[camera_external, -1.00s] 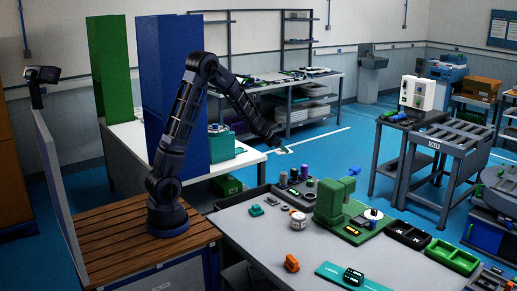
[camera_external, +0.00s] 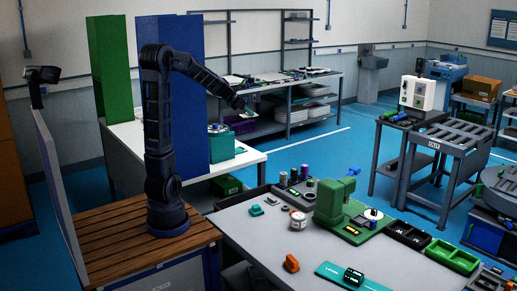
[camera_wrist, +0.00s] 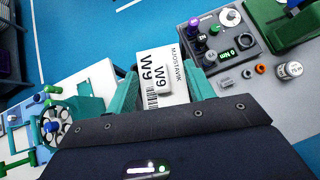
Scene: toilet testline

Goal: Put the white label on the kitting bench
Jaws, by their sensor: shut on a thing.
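The white label (camera_wrist: 176,62), printed with black text "W9" and a barcode, is between the teal fingers of my gripper (camera_wrist: 164,92) in the wrist view. A smaller white piece, also marked "W9", overlaps it on the left. My gripper is shut on the label and holds it in the air above the blue floor. In the external view my gripper (camera_external: 245,110) is raised in front of the rear bench, and the label is too small to make out clearly. I cannot tell which bench is the kitting bench.
A rear bench (camera_external: 270,88) with shelves carries small parts. A white table (camera_external: 244,157) stands beside tall blue and green panels. A grey table (camera_external: 245,228) in front holds a green press (camera_external: 333,203) and loose parts. Blue floor lies open between them.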

